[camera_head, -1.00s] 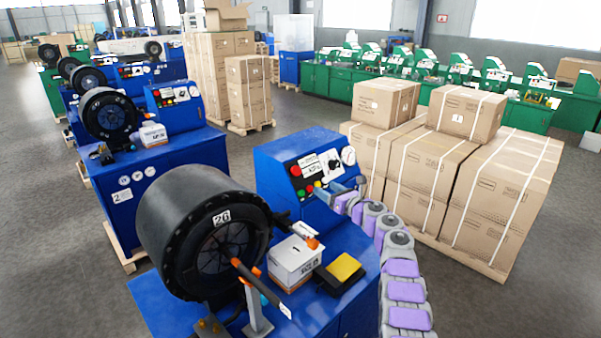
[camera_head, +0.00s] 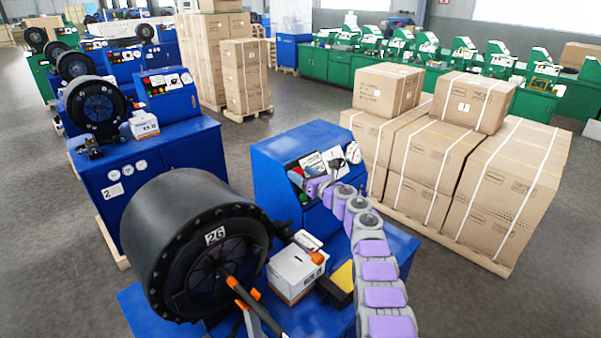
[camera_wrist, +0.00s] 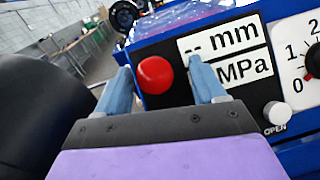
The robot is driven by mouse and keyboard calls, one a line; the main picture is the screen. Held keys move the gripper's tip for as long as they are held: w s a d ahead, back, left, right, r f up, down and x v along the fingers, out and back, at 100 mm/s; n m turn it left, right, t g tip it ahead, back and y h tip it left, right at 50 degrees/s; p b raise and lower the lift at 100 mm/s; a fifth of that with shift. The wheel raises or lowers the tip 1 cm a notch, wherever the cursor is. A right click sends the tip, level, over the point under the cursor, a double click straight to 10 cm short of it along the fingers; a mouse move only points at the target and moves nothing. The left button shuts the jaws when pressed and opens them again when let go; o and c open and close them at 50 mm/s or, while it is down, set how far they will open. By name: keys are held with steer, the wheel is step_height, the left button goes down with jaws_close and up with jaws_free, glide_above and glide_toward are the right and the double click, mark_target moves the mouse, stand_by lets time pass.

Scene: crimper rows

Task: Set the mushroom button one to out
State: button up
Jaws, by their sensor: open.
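My gripper (camera_wrist: 162,82) is open, with one blue-grey finger to the left of the button and one to the right. The left finger looks close to the button; contact cannot be told. In the head view my arm reaches to the left part of the panel of the front blue machine (camera_head: 288,148) and largely hides the button there.
The panel also has mm and MPa displays (camera_wrist: 222,45), a numbered dial (camera_wrist: 302,60) and a white OPEN button (camera_wrist: 277,113). A large black drum marked 26 (camera_head: 170,225), a white box (camera_head: 292,273) and stacked cartons (camera_head: 425,160) stand nearby.

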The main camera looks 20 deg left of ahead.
steer(key=shift+s, duration=0.1)
steer(key=shift+d, duration=0.1)
steer(key=shift+c, duration=0.7)
steer(key=shift+s+a, duration=0.15)
steer(key=shift+a, duration=0.1)
steer(key=c, duration=0.6)
steer(key=shift+d, duration=0.1)
jaws_close()
